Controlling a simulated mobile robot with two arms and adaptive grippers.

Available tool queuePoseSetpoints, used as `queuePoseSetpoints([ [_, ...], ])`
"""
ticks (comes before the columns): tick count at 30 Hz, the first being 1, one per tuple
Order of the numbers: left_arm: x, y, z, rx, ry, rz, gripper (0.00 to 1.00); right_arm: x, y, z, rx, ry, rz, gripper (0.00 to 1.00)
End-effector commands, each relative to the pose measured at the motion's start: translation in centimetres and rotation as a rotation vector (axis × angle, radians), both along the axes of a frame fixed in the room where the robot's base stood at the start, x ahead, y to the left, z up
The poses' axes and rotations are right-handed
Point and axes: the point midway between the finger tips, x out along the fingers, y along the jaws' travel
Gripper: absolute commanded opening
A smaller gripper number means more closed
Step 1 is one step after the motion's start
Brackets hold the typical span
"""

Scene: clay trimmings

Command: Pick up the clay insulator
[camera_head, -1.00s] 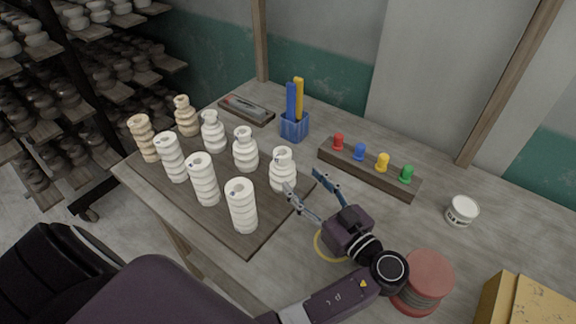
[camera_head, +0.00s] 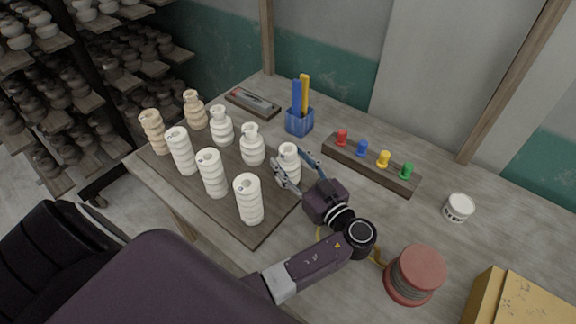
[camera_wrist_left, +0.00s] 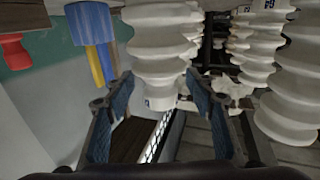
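Several ribbed clay insulators stand upright on a dark board (camera_head: 258,229), most of them off-white and two at the far left end tan. My left gripper (camera_head: 288,163) is open at the board's right end, with its fingers on either side of the rightmost white insulator (camera_head: 290,150). In the left wrist view, that insulator (camera_wrist_left: 160,45) stands between the two blue-padded fingertips (camera_wrist_left: 160,82). A gap shows beside the fingers, and whether either one touches it cannot be told. My right gripper is not in view.
A white insulator (camera_head: 252,146) stands just left of the gripper. Behind are a blue holder (camera_head: 299,123) and a wooden rack with coloured pegs (camera_head: 370,167). A red-topped spool (camera_head: 415,274), a white tub (camera_head: 458,208) and a yellow box (camera_head: 525,302) stand on the right.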

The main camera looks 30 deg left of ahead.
Motion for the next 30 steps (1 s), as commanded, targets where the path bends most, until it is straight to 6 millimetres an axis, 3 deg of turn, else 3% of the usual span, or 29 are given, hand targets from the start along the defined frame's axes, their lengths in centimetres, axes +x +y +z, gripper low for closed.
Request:
queuePoseSetpoints([
  [1,0.0,0.0,0.0,0.000,0.000,-0.001,0.40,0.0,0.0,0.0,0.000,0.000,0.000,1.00],
  [11,0.0,0.0,0.2,0.002,-0.003,-0.001,0.05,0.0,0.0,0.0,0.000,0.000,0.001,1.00],
  [23,0.1,-0.1,0.8,0.001,-0.006,-0.001,0.05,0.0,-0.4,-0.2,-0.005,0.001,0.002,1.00],
  [30,0.1,-0.1,3.8,-0.003,-0.011,-0.001,0.05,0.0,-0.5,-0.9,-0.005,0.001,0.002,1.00],
])
